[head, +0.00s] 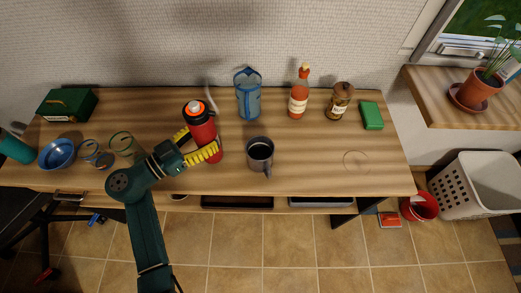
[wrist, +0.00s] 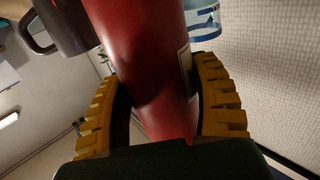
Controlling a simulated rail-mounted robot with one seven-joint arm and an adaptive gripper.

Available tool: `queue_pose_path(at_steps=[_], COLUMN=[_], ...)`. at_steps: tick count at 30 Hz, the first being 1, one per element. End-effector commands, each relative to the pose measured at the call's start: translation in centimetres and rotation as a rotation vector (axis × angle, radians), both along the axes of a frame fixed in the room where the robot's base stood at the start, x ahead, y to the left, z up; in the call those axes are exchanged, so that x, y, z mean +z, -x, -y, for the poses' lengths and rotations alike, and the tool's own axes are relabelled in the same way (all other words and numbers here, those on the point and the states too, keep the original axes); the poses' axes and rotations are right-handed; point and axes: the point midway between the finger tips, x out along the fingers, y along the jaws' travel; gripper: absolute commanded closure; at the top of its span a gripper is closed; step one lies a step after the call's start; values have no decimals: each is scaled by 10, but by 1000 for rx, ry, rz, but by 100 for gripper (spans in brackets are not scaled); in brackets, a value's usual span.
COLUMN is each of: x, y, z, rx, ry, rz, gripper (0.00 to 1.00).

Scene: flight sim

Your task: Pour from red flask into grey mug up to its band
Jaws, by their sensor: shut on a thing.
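The red flask (head: 203,134) stands upright over the wooden table, left of centre, with a dark top and an orange-red piece at its mouth. My gripper (head: 196,142) has its yellow fingers around the flask's body and is shut on it. In the wrist view the red flask (wrist: 147,65) fills the middle between the yellow fingers. I cannot tell whether the flask's base touches the table. The grey mug (head: 260,152) stands upright to the right of the flask, apart from it, handle toward the front. Its inside looks dark; its band and any liquid level cannot be made out.
A blue pitcher (head: 248,95) stands behind, between flask and mug. A sauce bottle (head: 298,98), a brown jar (head: 339,103) and a green block (head: 371,115) stand at back right. Glasses (head: 123,145) and a blue bowl (head: 58,154) are at left. The table right of the mug is clear.

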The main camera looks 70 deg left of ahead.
Motion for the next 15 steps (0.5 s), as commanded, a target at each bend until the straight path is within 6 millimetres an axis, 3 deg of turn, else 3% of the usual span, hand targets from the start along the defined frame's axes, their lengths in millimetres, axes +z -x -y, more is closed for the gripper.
queue_pose_path(at_steps=[15], x=[12], y=[0], z=[1], rx=[3], ry=[-47], rz=[-99], gripper=[76])
